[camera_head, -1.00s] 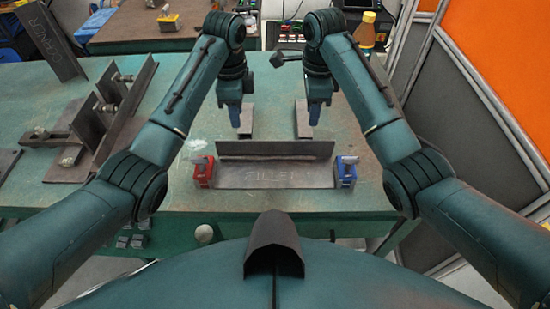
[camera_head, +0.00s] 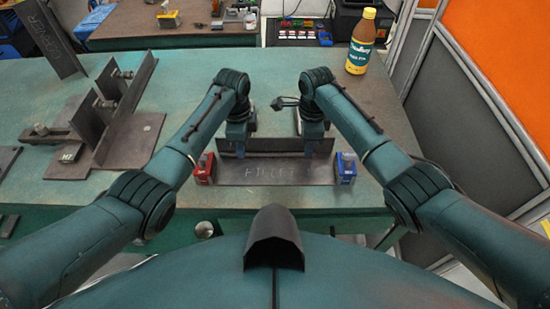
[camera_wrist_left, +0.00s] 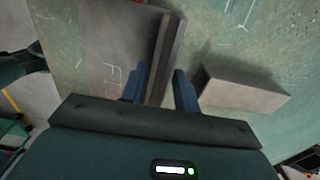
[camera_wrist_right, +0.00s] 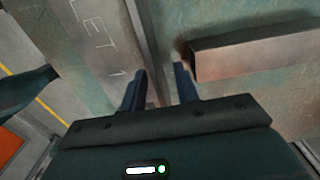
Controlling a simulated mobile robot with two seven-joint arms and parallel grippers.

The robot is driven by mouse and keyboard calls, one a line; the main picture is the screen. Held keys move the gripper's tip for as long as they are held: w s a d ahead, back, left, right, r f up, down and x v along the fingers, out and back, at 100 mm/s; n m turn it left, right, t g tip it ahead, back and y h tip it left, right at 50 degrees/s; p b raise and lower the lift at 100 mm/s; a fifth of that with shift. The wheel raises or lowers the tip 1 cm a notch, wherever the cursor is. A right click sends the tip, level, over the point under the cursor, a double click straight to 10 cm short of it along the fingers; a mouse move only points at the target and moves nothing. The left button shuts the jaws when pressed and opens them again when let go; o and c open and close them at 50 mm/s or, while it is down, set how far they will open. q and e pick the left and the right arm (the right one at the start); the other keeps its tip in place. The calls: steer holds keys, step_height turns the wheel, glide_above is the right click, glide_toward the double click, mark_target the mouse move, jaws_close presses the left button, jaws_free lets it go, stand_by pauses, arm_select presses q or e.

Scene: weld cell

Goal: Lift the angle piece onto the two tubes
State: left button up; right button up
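The dark angle piece (camera_head: 275,173) lies near the table's front edge, lettered flat leg forward and the other leg upright at the back. It also shows in the left wrist view (camera_wrist_left: 112,40) and right wrist view (camera_wrist_right: 102,35). My left gripper (camera_wrist_left: 160,80) is open, its fingers on either side of the upright leg near its left end. My right gripper (camera_wrist_right: 160,78) is open around the upright leg near its right end. One brown tube (camera_wrist_left: 242,90) lies behind the leg at my left gripper, the other tube (camera_wrist_right: 255,52) at my right. My arms largely hide both in the head view.
A red block (camera_head: 204,169) and a blue block (camera_head: 345,169) stand at the angle piece's ends. Steel fixtures (camera_head: 130,115) stand on the table at left. A bottle (camera_head: 361,42) stands at the back right.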

arm_select(q)
steer(key=shift+f, duration=0.15)
arm_select(e)
steer(key=shift+f, duration=0.15)
arm_select(q)
jaws_close()
arm_select(e)
jaws_close()
stand_by(1.0)
arm_select(q)
steer(key=shift+w+r, duration=0.15)
steer(key=shift+r, duration=0.2)
arm_select(e)
steer(key=shift+w+r, duration=0.15)
steer(key=shift+r, duration=0.2)
